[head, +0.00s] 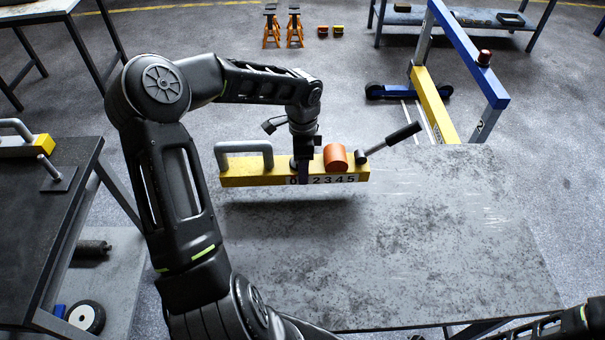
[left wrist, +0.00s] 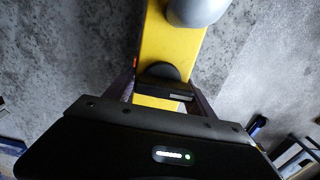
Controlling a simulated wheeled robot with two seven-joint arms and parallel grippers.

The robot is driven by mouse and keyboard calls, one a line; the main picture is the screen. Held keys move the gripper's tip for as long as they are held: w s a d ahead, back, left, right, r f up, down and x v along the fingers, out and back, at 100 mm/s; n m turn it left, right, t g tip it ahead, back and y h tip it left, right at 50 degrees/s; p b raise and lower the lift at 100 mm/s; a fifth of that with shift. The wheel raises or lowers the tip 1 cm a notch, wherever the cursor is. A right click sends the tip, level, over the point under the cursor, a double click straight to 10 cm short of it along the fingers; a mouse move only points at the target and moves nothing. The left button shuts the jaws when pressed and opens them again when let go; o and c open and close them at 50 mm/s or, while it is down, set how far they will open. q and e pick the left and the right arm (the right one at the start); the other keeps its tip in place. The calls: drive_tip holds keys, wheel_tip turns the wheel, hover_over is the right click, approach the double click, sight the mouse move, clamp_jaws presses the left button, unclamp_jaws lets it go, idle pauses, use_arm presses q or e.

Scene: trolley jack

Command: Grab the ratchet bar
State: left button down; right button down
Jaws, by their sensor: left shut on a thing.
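The ratchet bar is a long yellow bar (head: 240,176) with a grey loop handle on its left part, an orange cylinder (head: 335,157) on top, a black-gripped lever (head: 390,142) at the right end and printed digits on its front. My left gripper (head: 304,178) comes down over its middle and is shut on it. In the left wrist view the yellow bar (left wrist: 172,45) runs between the fingers, with a grey rounded part on it. A shadow lies on the table below the bar, which looks raised. Part of my right arm shows at bottom right; its gripper is out of view.
The grey worn table (head: 430,240) is otherwise clear. A dark bench (head: 40,225) at left holds another yellow piece (head: 42,144) with a handle. A blue and yellow frame (head: 430,100) stands behind the table. Orange stands (head: 271,30) are on the far floor.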

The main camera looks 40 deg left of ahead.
use_arm(q)
wheel_tip(320, 180, up, 5)
drive_tip(key=shift+w+b, duration=0.1)
drive_tip(key=shift+b, duration=0.2)
idle(0.6)
